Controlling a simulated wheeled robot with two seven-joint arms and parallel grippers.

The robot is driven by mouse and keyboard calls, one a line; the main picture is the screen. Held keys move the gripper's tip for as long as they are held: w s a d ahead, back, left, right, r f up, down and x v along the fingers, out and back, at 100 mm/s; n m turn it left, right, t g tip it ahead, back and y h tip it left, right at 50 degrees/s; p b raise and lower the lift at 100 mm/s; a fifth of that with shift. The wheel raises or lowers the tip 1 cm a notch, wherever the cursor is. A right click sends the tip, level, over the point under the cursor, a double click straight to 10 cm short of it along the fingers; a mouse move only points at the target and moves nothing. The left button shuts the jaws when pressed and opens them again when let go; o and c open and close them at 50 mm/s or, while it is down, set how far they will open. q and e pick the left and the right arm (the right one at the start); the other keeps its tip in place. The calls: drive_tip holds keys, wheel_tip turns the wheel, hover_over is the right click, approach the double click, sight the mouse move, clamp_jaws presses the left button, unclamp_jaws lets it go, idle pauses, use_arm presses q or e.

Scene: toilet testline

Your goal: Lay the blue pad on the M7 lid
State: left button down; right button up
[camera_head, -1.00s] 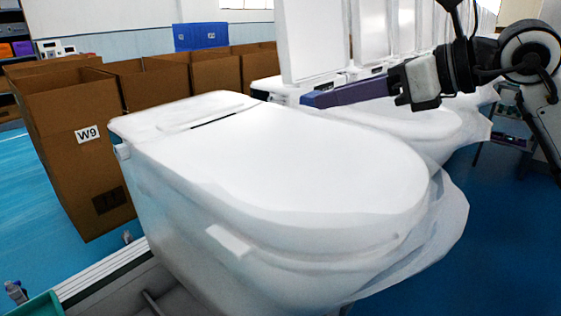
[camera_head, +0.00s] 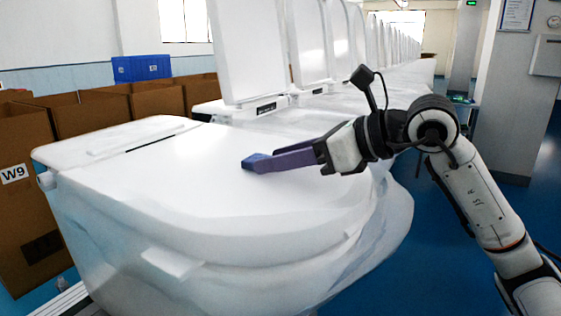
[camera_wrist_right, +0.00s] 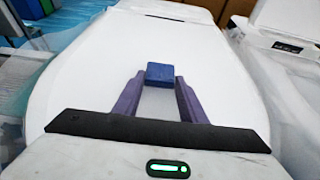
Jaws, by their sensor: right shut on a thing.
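The blue pad (camera_head: 256,162) is a small block between the fingertips of my right gripper (camera_head: 262,163), over the middle of the closed white lid (camera_head: 190,180) of the nearest toilet. In the right wrist view the blue pad (camera_wrist_right: 160,72) sits at the tips of the two purple fingers, with the white lid (camera_wrist_right: 95,75) beneath and beyond it. My right gripper (camera_wrist_right: 160,80) is shut on the pad. I cannot tell whether the pad touches the lid. No M7 label is readable. My left gripper is not in view.
A row of toilets with raised lids (camera_head: 250,50) runs back behind this one. Cardboard boxes (camera_head: 105,112), one marked W9, stand at the left, with a blue crate (camera_head: 141,68) behind. Blue floor (camera_head: 400,275) is open at the lower right.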

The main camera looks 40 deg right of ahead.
drive_tip(key=shift+f+b, duration=0.15)
drive_tip(key=shift+b, duration=0.15)
drive_tip(key=o, duration=1)
